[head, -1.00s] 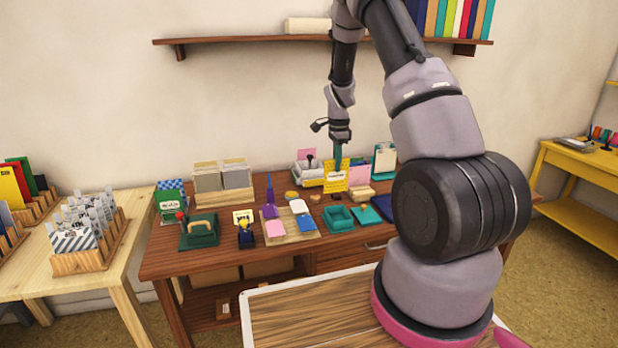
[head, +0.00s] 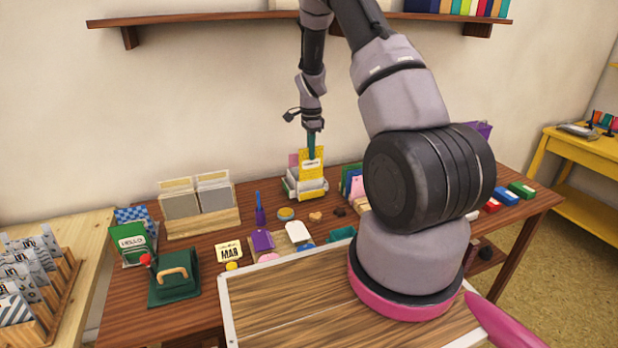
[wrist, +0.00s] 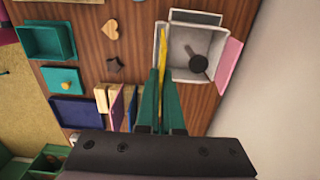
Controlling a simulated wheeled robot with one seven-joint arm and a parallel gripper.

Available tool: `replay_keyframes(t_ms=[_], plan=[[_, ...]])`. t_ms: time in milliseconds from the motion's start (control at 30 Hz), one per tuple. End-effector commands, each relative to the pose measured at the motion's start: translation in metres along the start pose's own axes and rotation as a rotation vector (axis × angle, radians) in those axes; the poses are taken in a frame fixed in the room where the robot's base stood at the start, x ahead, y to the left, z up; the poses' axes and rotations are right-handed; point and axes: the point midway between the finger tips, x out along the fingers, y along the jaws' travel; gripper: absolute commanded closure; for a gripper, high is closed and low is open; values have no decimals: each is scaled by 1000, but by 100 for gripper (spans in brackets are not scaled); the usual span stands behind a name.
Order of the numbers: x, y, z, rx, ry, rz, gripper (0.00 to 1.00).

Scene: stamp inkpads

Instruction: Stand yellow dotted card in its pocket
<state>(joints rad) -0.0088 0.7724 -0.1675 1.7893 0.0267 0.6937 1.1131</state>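The yellow dotted card (head: 312,168) stands upright at the front of a pale desk holder (head: 291,188) at the back of the table. My gripper (head: 311,152) is above it, its green fingers shut on the card's top. In the wrist view the card (wrist: 162,45) is seen edge-on between my fingertips (wrist: 161,72). It lines up with a narrow slot beside the holder's wide bin (wrist: 196,38), which holds a dark round-ended object. Whether the card's lower edge rests on the slot's floor is hidden.
A pink card (wrist: 229,64) stands at the holder's other side. A teal tray (wrist: 46,41), a wooden heart (wrist: 110,28) and a rack of upright cards (wrist: 117,104) are nearby. A green stamp press (head: 173,280) and a card display (head: 199,203) stand to the left.

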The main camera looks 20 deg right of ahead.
Motion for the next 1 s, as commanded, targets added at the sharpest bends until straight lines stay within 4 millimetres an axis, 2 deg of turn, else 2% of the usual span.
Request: replay_keyframes(t_ms=[33,100,333,500,900,967,1000], plan=[[11,0,0,-1,0,3,100],[21,0,-1,0,0,1,100],[39,0,0,0,-1,0,100],[64,0,0,1,-1,2,100],[70,0,0,0,0,-1,100],[70,-1,0,0,0,-2,74],[70,-1,0,0,0,-2,67]])
